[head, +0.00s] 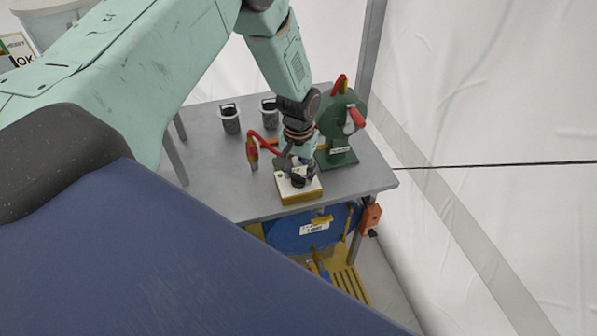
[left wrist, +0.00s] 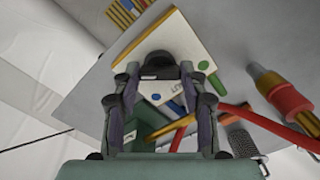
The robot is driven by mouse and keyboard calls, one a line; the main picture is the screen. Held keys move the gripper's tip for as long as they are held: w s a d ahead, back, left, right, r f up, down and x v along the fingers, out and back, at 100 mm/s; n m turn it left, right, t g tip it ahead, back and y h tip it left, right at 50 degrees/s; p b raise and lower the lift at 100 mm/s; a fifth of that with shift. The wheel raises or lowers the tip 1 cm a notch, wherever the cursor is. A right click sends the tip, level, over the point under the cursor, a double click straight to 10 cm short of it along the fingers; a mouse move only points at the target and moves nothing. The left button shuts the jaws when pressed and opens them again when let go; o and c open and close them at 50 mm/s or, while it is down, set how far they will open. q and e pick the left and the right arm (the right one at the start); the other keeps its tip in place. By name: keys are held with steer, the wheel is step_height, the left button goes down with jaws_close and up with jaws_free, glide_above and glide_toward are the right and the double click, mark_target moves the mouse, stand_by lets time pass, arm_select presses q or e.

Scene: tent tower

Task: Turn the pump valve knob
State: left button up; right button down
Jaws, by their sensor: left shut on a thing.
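A small white and yellow box (head: 287,197) sits near the front edge of the grey table, with a black knob (head: 298,181) on its top face. In the left wrist view the knob (left wrist: 158,63) stands between my two fingers, and the box face (left wrist: 180,40) shows a green dot and a blue dot. My left gripper (head: 295,172) reaches down from above and is shut on the knob; it also shows in the left wrist view (left wrist: 160,76). The fingers partly hide the knob and the box's label. My right gripper is not in view.
A green device (head: 340,118) with a red handle stands just behind and right of the box. A red hose tool (head: 252,154) is at the left, and two dark mesh cups (head: 230,119) stand farther back. A blue drum (head: 290,236) is below the grey table (head: 225,190).

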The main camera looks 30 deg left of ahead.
mark_target(299, 175)
arm_select(q)
steer(key=shift+w+r, duration=0.15)
steer(key=shift+w, duration=0.1)
steer(key=o, duration=1.1)
steer(key=shift+s, duration=0.15)
steer(key=shift+o, duration=0.2)
step_height(299, 175, up, 12)
